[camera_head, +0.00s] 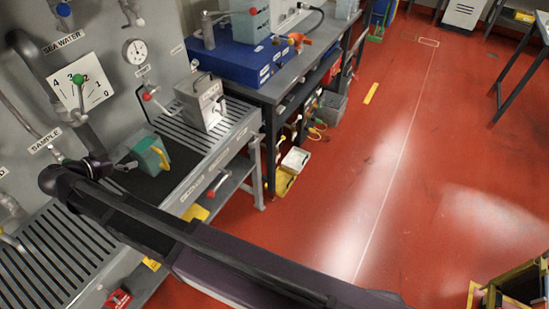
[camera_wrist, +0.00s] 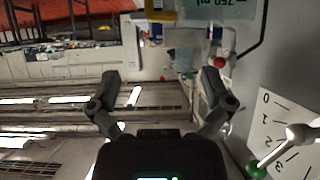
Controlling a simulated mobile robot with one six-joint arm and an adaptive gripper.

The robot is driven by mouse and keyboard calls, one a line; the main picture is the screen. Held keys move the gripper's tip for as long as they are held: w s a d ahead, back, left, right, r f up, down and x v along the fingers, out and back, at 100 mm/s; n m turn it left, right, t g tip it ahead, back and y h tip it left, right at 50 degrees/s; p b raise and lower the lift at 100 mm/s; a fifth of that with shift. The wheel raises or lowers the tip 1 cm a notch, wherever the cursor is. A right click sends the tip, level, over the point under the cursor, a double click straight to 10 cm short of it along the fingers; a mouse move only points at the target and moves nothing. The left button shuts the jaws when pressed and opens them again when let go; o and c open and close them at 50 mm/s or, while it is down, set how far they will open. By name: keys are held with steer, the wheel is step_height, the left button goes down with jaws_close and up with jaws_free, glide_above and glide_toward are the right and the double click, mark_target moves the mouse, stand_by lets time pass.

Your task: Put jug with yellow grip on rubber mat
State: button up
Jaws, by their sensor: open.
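The green jug with the yellow grip (camera_head: 150,155) sits at the back part of the black rubber mat (camera_head: 178,178) on the slatted bench in the head view. Its base appears to rest on the mat, though my arm hides part of this area. In the wrist view the jug (camera_wrist: 215,9) shows at the top edge, its volume label upside down, with its yellow grip (camera_wrist: 155,15) beside it. My gripper (camera_wrist: 162,78) is open and empty, its fingers apart and short of the grip. In the head view my gripper is at the jug's left.
A grey metal case (camera_head: 202,101) stands on the bench beyond the jug. A wall panel with a numbered dial plate (camera_head: 83,86), a gauge (camera_head: 135,51) and valve handles rises behind. A blue box (camera_head: 235,55) is on the farther bench. Red floor to the right is mostly clear.

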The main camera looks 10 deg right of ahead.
steer(key=w+d+f+n+g+y, duration=0.1)
steer(key=w+d+f+n+g, duration=0.15)
steer(key=d, duration=1.05)
steer(key=w+d+f+n+g, duration=0.1)
steer(key=w+d+f+g, duration=0.25)
steer(key=d, duration=0.95)
steer(key=s+d+f+n+g+y, duration=0.1)
steer(key=s+d+n+y, duration=0.1)
steer(key=d, duration=0.9)
steer(key=s+d+f+n+g+y, duration=0.2)
steer(key=s+d+y, duration=0.2)
steer(key=s+d, duration=0.3)
steer(key=d, duration=0.5)
steer(key=shift+d+f+y, duration=0.15)
steer(key=shift+f+y, duration=0.1)
steer(key=shift+y, duration=0.15)
steer(key=shift+w, duration=0.1)
